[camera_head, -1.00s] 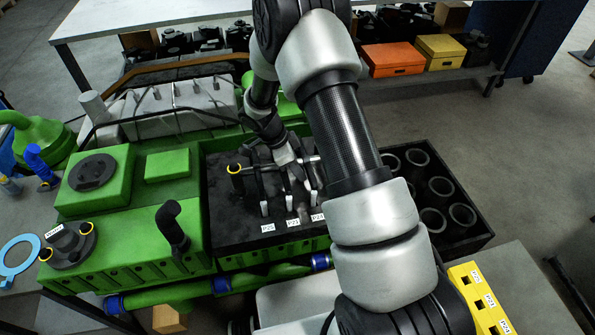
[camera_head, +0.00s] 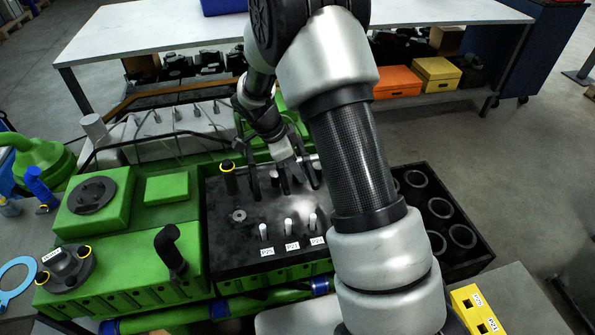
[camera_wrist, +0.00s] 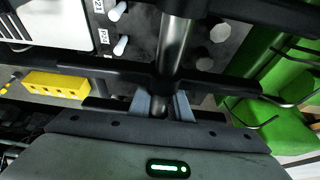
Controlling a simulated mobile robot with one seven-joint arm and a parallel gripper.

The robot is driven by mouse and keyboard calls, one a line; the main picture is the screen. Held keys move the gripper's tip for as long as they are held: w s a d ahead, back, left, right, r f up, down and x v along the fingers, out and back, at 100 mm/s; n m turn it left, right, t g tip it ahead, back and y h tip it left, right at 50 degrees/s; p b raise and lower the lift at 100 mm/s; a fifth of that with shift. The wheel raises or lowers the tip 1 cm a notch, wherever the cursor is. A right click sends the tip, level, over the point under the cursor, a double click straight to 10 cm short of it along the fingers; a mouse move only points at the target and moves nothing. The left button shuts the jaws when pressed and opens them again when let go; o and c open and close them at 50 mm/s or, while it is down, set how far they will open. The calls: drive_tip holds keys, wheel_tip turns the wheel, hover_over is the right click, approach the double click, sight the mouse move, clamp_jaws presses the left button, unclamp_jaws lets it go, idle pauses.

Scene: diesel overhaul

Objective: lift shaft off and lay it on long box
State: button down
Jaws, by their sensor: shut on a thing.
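In the wrist view, a grey metal shaft (camera_wrist: 173,45) runs up from between my fingers, and black arms cross it. My gripper (camera_wrist: 161,103) is shut on it near its lower end in that view. In the head view my gripper (camera_head: 285,158) is over the back of the black block (camera_head: 235,250). Dark arms of the held shaft hang at its sides, and my arm hides part of it. The shaft appears raised above the block. I cannot tell for certain which thing is the long box.
White pegs (camera_head: 288,226) with labels stand along the block's front, and a yellow-ringed post (camera_head: 228,177) at its back left. A black crate of cylinders (camera_head: 470,262) is at right. A yellow box with square holes (camera_head: 473,309) is at lower right. A white table (camera_head: 420,14) stands behind.

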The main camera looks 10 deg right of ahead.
drive_tip(key=shift+r, duration=0.45)
drive_tip(key=shift+r+p, duration=0.3)
drive_tip(key=shift+r, duration=1.15)
drive_tip(key=s+a+n+t+y, duration=0.1)
drive_tip(key=s+n+t+y, duration=0.3)
drive_tip(key=n, duration=1.4)
drive_tip(key=s, duration=0.4)
drive_tip(key=shift+r+t+y, duration=0.3)
drive_tip(key=shift+a, duration=0.1)
